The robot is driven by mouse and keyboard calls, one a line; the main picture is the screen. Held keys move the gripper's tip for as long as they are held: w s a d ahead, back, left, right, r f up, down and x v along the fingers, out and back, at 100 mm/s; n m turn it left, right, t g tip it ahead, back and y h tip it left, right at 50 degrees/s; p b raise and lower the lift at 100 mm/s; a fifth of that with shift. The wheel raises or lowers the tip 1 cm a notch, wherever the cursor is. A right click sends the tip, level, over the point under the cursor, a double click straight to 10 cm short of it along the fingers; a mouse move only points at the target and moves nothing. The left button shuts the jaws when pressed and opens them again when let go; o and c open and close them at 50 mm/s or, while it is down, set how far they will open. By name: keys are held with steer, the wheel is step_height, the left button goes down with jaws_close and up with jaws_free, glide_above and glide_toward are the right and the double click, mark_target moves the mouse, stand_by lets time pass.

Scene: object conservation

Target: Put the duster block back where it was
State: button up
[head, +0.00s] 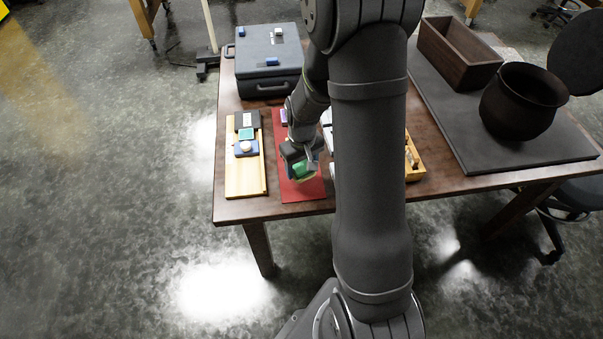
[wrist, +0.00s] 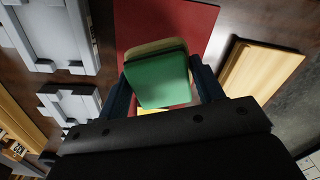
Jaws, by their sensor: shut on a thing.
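A green block (head: 303,171) with a beige layer, which looks like the duster block, is between the jaws of my gripper (head: 299,163). In the wrist view the green block (wrist: 160,78) fills the space between the two dark fingers of my gripper (wrist: 163,88), which are shut on its sides. It is over the red mat (head: 302,191), which also shows behind it in the wrist view (wrist: 195,22). I cannot tell whether the block touches the mat. A small yellow patch shows just below the block in the wrist view.
A wooden board (head: 258,184) left of the mat bears several small blocks. A grey case (head: 264,88) stands behind. Grey trays (wrist: 50,35) and a wooden tray (head: 414,160) lie right of the mat, partly hidden by my arm. A dark pot (head: 522,103) and wooden box (head: 452,58) stand far right.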

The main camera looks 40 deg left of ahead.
mark_target(302, 174)
steer(key=shift+f, duration=2.05)
steer(key=shift+f, duration=0.15)
steer(key=o, duration=0.9)
steer(key=shift+o, duration=0.2)
step_height(302, 174, up, 12)
steer(key=shift+r, duration=0.2)
steer(key=shift+f, duration=0.1)
